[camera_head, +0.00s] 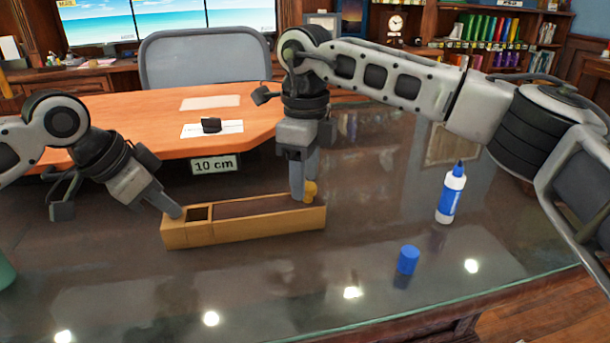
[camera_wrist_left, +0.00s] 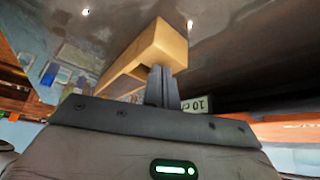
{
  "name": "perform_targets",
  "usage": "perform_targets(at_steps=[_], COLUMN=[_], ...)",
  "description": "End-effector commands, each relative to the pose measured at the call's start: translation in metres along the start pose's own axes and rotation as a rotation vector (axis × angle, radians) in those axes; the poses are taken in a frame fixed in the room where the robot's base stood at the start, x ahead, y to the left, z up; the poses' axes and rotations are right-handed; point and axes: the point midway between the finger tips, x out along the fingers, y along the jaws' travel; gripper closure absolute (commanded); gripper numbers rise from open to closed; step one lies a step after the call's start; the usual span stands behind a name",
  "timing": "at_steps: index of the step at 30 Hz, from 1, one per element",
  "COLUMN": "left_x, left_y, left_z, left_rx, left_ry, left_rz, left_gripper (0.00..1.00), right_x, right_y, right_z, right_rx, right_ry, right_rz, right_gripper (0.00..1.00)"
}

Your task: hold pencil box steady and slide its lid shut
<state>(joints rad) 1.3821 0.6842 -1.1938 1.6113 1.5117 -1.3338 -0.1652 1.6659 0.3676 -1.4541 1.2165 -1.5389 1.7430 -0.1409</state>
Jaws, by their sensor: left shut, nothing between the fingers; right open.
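The pencil box (camera_head: 245,228) is a long, light wooden box on the glossy desk. A small dark compartment shows open at its left end. A long dark brown strip (camera_head: 250,207) runs along the rest of its top; I cannot tell whether it is the lid or the inside. A yellow-orange knob (camera_head: 311,189) stands at the right end. My left gripper (camera_head: 176,212) is shut and empty, its tips at the box's left end. In the left wrist view its fingers (camera_wrist_left: 162,86) are beside the box (camera_wrist_left: 160,48). My right gripper (camera_head: 301,195) is open at the knob, which it partly hides.
A "10 cm" label (camera_head: 215,165) is behind the box. The desk in front of the box is clear to its glass edge.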

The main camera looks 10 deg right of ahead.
Motion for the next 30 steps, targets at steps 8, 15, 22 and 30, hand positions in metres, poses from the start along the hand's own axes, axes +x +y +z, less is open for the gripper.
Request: perform_targets(at_steps=[8,15,22,30], left_x=[0.006,0.006,0.006,0.006], left_y=[0.001,0.002,0.002,0.002], left_z=[0.005,0.005,0.005,0.005], left_rx=[-0.002,-0.002,-0.002,-0.002], left_ry=[-0.015,-0.015,-0.015,-0.015], left_rz=[0.007,0.008,0.008,0.008], left_gripper=[1.0,1.0,1.0,1.0], right_x=[-0.056,-0.099,-0.113,-0.113], right_y=[0.001,0.002,0.002,0.002], right_z=[0.001,0.001,0.0,0.0], right_rx=[-0.001,-0.002,-0.002,-0.003], right_ry=[-0.005,-0.005,-0.004,-0.004], right_rz=[-0.003,-0.002,0.0,0.0], right_gripper=[0.51,0.51,0.51,0.51])
